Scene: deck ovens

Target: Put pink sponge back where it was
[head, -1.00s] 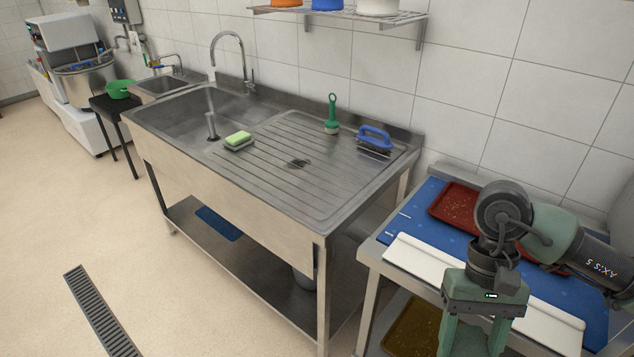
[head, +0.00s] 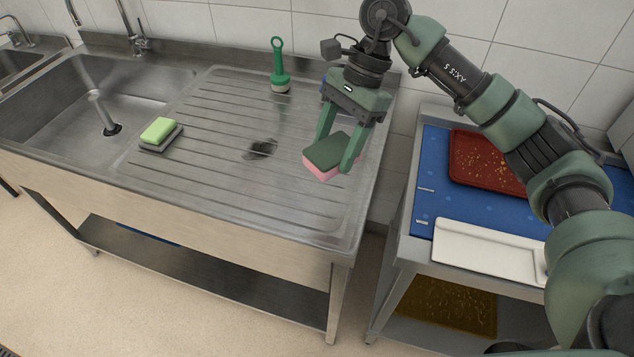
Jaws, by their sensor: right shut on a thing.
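The pink sponge (head: 322,164), with a dark green top layer, is held by my right gripper (head: 335,150). The gripper points down, with one finger on each side of the sponge. It appears above the right part of the sink's ribbed drainboard (head: 215,150); the exact height is hard to tell. My left gripper is not in view.
A green sponge on a grey one (head: 160,132) sits by the basin (head: 60,110). A green-handled brush (head: 279,68) stands at the back. The blue-handled brush is mostly hidden behind my gripper. A table with a red tray (head: 487,160) and white board (head: 485,250) is at right.

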